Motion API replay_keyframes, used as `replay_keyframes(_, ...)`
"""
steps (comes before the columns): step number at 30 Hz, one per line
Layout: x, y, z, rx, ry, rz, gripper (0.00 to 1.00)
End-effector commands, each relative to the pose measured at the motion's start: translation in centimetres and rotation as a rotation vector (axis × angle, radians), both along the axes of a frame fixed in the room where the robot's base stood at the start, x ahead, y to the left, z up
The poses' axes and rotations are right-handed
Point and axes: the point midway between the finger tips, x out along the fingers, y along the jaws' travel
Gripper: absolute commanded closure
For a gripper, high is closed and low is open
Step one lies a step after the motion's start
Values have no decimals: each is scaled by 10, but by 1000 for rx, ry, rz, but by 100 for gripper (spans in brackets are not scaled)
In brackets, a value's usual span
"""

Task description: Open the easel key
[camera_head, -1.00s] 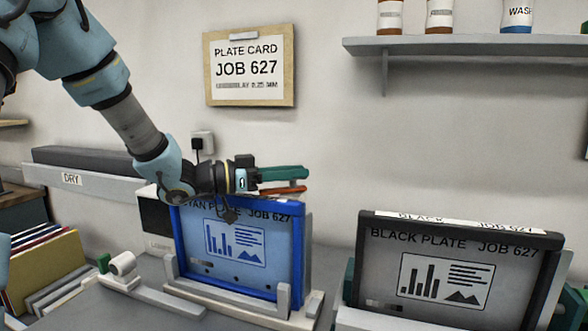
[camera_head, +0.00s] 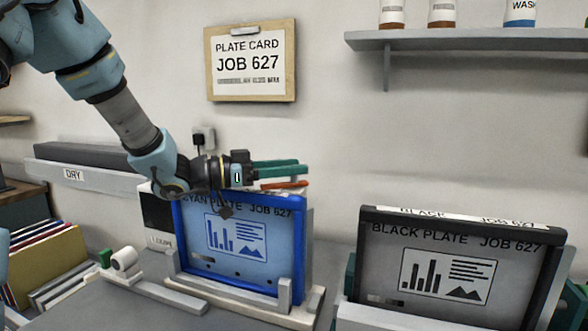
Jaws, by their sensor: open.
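The blue-framed cyan plate, JOB 627 (camera_head: 240,265), stands upright on a grey easel-like stand (camera_head: 285,297). My wrist covers part of the plate's title. I cannot tell whether this is the easel key.
The black plate (camera_head: 450,262) stands in its own holder at right. Coloured folders (camera_head: 45,262) stand at far left. A plate card (camera_head: 250,62) hangs on the wall, and a shelf with bottles (camera_head: 470,40) is at upper right. The wall right of my gripper is clear.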

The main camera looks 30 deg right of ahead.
Motion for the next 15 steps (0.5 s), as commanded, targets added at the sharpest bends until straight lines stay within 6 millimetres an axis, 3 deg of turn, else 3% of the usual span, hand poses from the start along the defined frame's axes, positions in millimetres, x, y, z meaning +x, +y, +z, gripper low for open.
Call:
replay_keyframes(9,18,60,-4,0,-2,4,48)
replay_keyframes(15,24,86,-2,0,-1,2,48)
